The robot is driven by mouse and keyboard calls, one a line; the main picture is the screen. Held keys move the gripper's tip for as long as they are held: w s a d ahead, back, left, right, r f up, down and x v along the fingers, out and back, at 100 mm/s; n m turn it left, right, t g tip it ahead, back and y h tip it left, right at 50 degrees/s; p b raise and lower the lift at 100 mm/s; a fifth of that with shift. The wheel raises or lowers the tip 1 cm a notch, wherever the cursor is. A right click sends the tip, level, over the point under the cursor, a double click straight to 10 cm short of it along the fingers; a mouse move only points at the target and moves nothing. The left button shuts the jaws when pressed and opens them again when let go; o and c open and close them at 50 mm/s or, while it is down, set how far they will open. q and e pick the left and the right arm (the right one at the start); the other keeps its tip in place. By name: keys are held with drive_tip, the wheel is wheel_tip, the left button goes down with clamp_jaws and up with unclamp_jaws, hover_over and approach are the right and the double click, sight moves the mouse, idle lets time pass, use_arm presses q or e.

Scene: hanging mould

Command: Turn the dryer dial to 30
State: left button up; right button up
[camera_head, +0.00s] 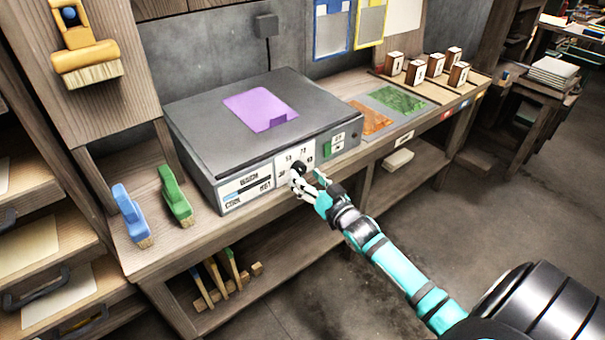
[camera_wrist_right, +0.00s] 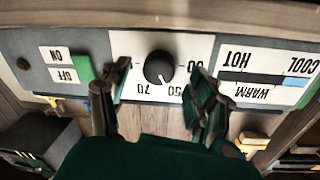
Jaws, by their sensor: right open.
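The dryer (camera_head: 190,122) is a grey box on the wooden bench, with a purple sheet (camera_head: 262,110) on its top. Its black round dial (camera_head: 299,167) sits on a white numbered panel on the front face. In the right wrist view, upside down, the dial (camera_wrist_right: 159,67) shows a small white mark towards the gap between 50 and 70. My right gripper (camera_head: 297,182) is at the front face by the dial. In the wrist view the open fingers of the right gripper (camera_wrist_right: 159,92) stand either side of the dial, apart from it. My left gripper is out of view.
A green switch (camera_head: 327,150) with on/off labels is beside the dial panel; a cool-warm-hot gauge (camera_head: 247,188) is on the other side. Blue (camera_head: 131,215) and green (camera_head: 174,194) brushes stand left of the dryer. Orange and green sheets (camera_head: 398,99) lie right of it.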

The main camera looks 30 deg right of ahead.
drive_tip(key=shift+w, duration=1.25)
drive_tip(key=c, duration=1.2)
drive_tip(key=shift+o, duration=0.2)
drive_tip(key=shift+n, duration=0.3)
drive_tip(key=n, duration=0.5)
drive_tip(key=shift+d+f+n, duration=0.1)
drive_tip(key=shift+n, duration=0.3)
drive_tip(key=n, duration=0.5)
drive_tip(key=shift+d+n+t+y, duration=0.1)
drive_tip(key=shift+n+t+y, duration=0.2)
drive_tip(key=shift+n+t, duration=0.1)
